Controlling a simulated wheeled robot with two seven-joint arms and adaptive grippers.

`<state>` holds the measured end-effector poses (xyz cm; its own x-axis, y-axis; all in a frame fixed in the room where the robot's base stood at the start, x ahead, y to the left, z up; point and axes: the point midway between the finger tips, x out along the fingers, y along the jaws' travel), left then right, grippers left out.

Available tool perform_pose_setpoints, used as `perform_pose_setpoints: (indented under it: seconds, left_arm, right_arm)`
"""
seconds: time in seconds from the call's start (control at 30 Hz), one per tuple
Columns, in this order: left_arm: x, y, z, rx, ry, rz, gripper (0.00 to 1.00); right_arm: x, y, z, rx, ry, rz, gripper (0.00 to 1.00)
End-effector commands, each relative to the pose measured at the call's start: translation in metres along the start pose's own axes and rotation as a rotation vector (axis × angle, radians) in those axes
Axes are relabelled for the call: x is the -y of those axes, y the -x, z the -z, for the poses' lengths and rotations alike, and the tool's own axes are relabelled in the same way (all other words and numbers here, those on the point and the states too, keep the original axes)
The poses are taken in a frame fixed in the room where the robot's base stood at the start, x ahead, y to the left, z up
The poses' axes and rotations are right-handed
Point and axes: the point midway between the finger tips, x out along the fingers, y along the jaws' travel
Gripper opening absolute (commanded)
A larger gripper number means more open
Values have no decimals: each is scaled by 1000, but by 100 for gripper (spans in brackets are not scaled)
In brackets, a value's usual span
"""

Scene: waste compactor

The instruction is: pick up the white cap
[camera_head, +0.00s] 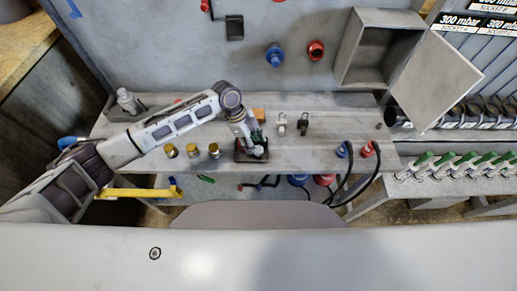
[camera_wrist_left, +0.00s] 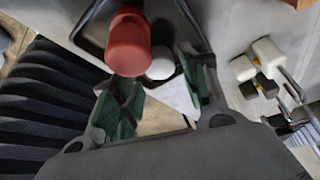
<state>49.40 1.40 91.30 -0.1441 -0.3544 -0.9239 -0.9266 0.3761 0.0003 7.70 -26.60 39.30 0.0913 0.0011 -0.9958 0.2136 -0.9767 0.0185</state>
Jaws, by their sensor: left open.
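The white cap (camera_wrist_left: 162,67) is a small round white piece. In the left wrist view it lies beside a larger red cap (camera_wrist_left: 128,44), on a dark-rimmed tray (camera_wrist_left: 88,22). The tray also shows in the head view (camera_head: 240,157) on the bench, with the white cap (camera_head: 258,151) near its right side. My left gripper (camera_head: 257,141) is over the tray. In the left wrist view my left gripper (camera_wrist_left: 160,88) has its green-padded fingers apart, with the white cap just beyond and between them. Nothing is held. The red cap is hidden in the head view. My right gripper is out of view.
Gold-topped pieces (camera_head: 193,150) stand left of the tray on the bench (camera_head: 330,155). An orange block (camera_head: 258,114), a white clip-like piece (camera_head: 282,124) and a dark one (camera_head: 303,124) stand behind and right. Black hoses (camera_head: 360,180) hang at the right.

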Motion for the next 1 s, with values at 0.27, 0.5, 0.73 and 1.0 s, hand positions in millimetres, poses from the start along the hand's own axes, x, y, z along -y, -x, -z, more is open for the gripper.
perform_pose_setpoints:
  seconds: [0.27, 0.5, 0.73, 1.0]
  left_arm:
    - [-1, -23, 0, 0, -1, -1, 44]
    - [0, -25, 0, 0, -1, 0, 44]
    - [0, -25, 0, 0, 0, 0, 44]
    - [0, -24, 0, 0, 0, 0, 21]
  right_arm:
    - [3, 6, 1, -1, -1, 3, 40]
    - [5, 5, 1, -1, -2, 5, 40]
    - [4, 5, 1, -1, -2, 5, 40]
    - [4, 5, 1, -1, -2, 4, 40]
